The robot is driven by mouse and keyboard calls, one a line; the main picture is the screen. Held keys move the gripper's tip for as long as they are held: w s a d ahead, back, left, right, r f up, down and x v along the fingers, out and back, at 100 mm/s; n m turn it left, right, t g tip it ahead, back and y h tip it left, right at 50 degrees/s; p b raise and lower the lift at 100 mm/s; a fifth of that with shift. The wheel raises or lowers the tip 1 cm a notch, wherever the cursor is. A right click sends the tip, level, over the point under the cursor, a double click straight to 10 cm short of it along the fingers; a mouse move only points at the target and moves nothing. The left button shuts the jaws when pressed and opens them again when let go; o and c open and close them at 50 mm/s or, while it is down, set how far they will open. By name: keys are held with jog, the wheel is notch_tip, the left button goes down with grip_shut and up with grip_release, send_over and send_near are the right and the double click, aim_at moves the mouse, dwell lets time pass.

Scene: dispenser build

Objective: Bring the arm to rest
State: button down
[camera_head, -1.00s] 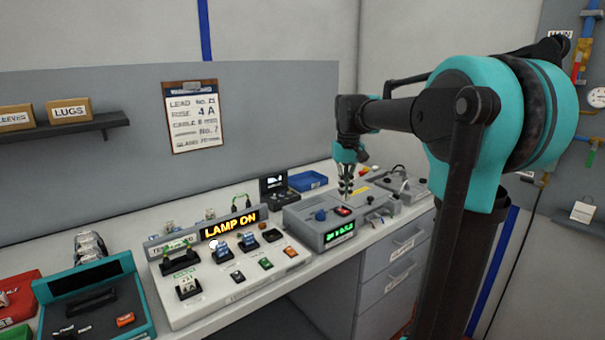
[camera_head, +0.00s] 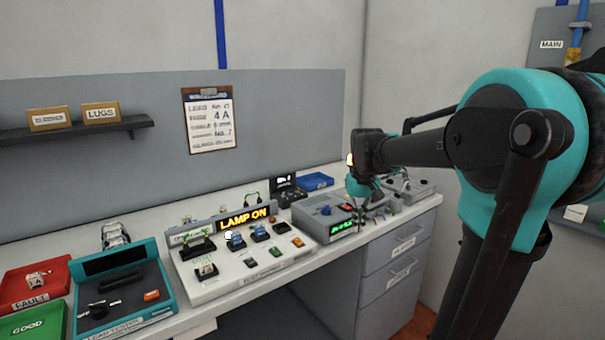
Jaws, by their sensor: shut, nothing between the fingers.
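My gripper (camera_head: 361,208) hangs from my teal and black arm (camera_head: 410,150) on the right side of the view. It points down in front of the grey box with a green display (camera_head: 330,229) at the right part of the bench. The fingers are small and dark here. They are shut with nothing seen between them. I cannot tell how far they are above the bench or whether they touch the grey box.
A blue tray (camera_head: 316,181) lies behind. A clipboard (camera_head: 209,120) hangs on the panel.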

jog(key=s+d+f+m+t, duration=0.1)
jog(key=s+d+f+t, duration=0.2)
jog(key=s+f, duration=1.5)
jog(key=shift+s+f, duration=0.15)
jog(key=shift+f, duration=0.15)
jog(key=shift+a, duration=0.1)
dwell(0.9)
